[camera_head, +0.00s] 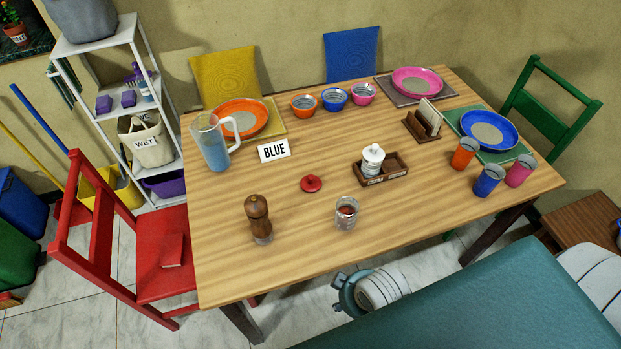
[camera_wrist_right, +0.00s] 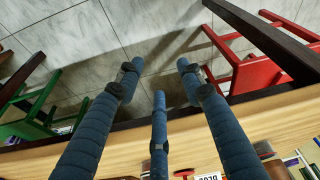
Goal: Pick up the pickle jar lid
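The red lid (camera_head: 311,183), round with a small knob, lies on the wooden table (camera_head: 235,275) near its middle. The glass jar (camera_head: 347,212) with reddish contents stands apart from it, nearer the front edge and to the right. In the right wrist view, a small red shape that looks like the lid (camera_wrist_right: 183,173) shows at the bottom edge. My right gripper (camera_wrist_right: 158,75) has its blue fingers spread with nothing between them. It points at the floor beyond the table's edge. My left gripper is in neither view.
A wooden pepper mill (camera_head: 257,216) stands left of the jar. Several cups are at the right. A red chair (camera_head: 165,255) is at the left. The table between lid and jar is clear.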

